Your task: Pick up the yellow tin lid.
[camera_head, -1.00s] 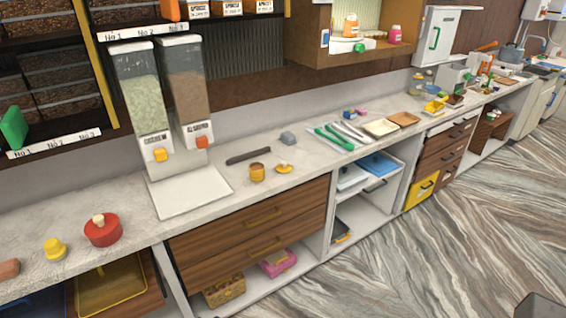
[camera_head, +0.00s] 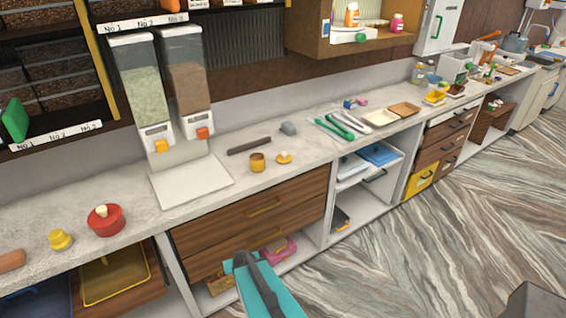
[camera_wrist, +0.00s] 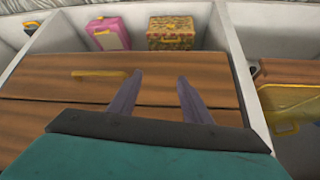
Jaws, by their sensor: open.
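A small yellow lid with a knob (camera_head: 284,157) lies on the counter, just right of a yellow-brown tin (camera_head: 257,162). They are apart, and the lid's underside is hidden. My gripper (camera_wrist: 160,78) is open and empty in the wrist view, its two dark fingers pointing at the wooden drawer fronts. My teal arm shows at the bottom middle of the head view, low in front of the drawers and below the counter top. The lid is not in the wrist view.
On the counter are a dark bar (camera_head: 249,146), a grey block (camera_head: 288,128), a red pot (camera_head: 106,220) and a yellow knobbed piece (camera_head: 60,240). A twin dispenser (camera_head: 165,95) stands behind on a white base. Drawers with a yellow handle (camera_wrist: 100,73) face my gripper.

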